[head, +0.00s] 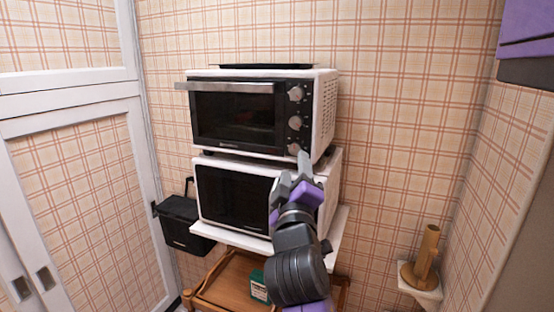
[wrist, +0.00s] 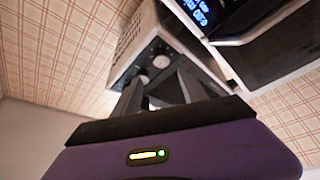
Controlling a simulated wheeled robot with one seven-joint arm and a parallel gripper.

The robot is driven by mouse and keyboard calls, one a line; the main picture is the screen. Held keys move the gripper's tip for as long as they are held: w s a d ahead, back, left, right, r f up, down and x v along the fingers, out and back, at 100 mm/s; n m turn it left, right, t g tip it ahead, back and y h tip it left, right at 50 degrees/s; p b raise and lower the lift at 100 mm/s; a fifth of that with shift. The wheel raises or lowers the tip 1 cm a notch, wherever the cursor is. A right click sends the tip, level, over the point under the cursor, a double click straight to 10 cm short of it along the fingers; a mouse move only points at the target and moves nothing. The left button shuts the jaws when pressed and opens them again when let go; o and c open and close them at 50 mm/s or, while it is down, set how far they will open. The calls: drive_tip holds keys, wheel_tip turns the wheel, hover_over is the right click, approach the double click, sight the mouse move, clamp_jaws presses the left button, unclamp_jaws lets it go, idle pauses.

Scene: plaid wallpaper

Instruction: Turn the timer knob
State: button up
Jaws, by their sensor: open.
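A white toaster oven (head: 240,110) with a dark glass door and a silver handle carries three round grey knobs on its right front panel: a top knob (head: 296,93), a middle knob (head: 294,123) and a bottom knob (head: 293,149). I cannot read which one is the timer. My gripper (head: 294,170) is open, its fingertips just below and in front of the bottom knob. In the wrist view, my gripper's fingers (wrist: 160,78) point at the knob panel, with a pale knob (wrist: 161,61) near the tips. I cannot tell whether they touch it.
A black bin (head: 182,222) is at the left. A wooden roll holder (head: 425,252) stands on a small ledge at the right. The space right of the oven is open up to the wall.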

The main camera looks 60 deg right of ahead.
sight(295, 151)
drive_tip(key=x, duration=0.2)
drive_tip(key=p+x, duration=0.1)
drive_tip(key=x, duration=0.1)
drive_tip(key=p+x, duration=0.1)
drive_tip(key=x, duration=0.1)
drive_tip(key=shift+d+f, duration=0.25)
drive_tip(key=shift+d, duration=0.1)
drive_tip(key=shift+w+d, duration=0.2)
drive_tip(key=shift+d, duration=0.4)
clamp_jaws()
